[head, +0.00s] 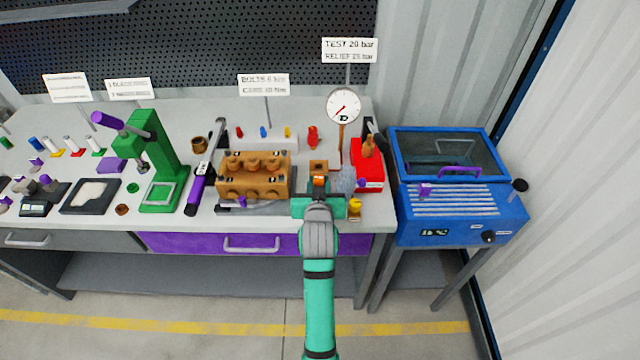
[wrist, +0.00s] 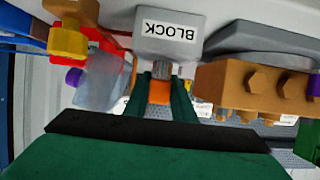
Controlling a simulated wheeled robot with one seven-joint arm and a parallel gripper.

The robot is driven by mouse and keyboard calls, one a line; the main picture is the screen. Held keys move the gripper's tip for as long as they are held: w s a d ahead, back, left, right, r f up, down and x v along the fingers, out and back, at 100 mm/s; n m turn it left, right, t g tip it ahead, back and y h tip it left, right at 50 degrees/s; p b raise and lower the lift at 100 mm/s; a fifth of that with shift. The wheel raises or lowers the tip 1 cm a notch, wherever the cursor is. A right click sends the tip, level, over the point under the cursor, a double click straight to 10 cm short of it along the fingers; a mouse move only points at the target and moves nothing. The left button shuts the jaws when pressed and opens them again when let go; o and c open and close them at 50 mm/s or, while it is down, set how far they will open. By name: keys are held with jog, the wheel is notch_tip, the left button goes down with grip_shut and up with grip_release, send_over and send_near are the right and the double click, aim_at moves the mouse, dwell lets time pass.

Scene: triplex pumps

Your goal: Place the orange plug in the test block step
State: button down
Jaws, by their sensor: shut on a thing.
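The orange plug (wrist: 160,92) is held between the two green fingers of my gripper (wrist: 161,100). Its grey threaded end points at a grey block (wrist: 150,45) labelled BLOCK and meets or nearly meets the block's lower edge in the wrist view; I cannot tell if it is inside a hole. In the head view my gripper (head: 319,190) is at the bench front, with a bit of the orange plug (head: 319,181) showing. The grey block is largely hidden there by my gripper.
The brown pump body (head: 253,175) stands close left of my gripper. A translucent container (head: 342,180), a yellow part (head: 354,207) and a red box (head: 368,179) stand close right. A pressure gauge (head: 344,105) rises behind. A blue machine (head: 455,190) is farther right.

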jog(key=shift+f, duration=0.4)
jog(key=shift+f, duration=0.2)
jog(key=c, duration=1.5)
grip_release()
jog(key=shift+r, duration=0.1)
